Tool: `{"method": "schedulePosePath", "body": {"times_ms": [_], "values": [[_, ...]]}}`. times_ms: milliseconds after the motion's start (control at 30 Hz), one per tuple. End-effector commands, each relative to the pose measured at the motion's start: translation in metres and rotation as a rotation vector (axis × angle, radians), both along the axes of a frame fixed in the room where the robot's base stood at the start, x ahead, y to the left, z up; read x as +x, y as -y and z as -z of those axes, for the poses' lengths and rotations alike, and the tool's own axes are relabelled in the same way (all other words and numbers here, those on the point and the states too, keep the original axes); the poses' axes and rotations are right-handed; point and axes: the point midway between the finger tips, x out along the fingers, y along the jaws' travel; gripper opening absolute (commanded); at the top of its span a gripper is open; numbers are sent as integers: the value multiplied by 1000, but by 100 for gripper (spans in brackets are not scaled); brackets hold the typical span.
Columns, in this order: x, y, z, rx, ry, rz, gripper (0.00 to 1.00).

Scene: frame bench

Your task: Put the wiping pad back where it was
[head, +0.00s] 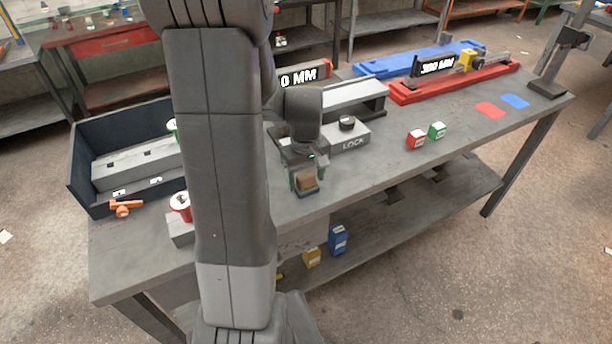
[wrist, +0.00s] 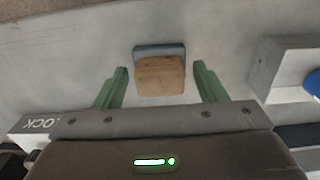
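The wiping pad, a small block with a brown wood-like face and a blue-grey strip, shows in the wrist view (wrist: 160,76) between the two green fingers of my gripper (wrist: 161,84). Bare gaps show on both sides of it, so the fingers are open and apart from it. In the head view the brown pad (head: 306,182) shows low between the fingers of my gripper (head: 305,180), over the bench near its front edge. I cannot tell whether it rests on the bench top.
On the bench (head: 370,170), a grey LOCK block (head: 347,138) stands close behind my gripper. Red (head: 416,140) and green (head: 437,131) small boxes stand to its right. A dark tray (head: 84,182) and an orange part (head: 124,208) lie left. The front right top is clear.

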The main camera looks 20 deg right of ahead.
Motion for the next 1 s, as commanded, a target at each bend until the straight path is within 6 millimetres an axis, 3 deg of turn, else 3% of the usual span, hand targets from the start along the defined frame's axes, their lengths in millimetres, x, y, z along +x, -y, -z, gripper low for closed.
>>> {"method": "schedulePosePath", "body": {"times_ms": [333,800,1000], "values": [[1,0,-10,-2,3,0,65],[1,0,-103,-2,4,0,65],[0,0,-121,-1,2,0,65]]}}
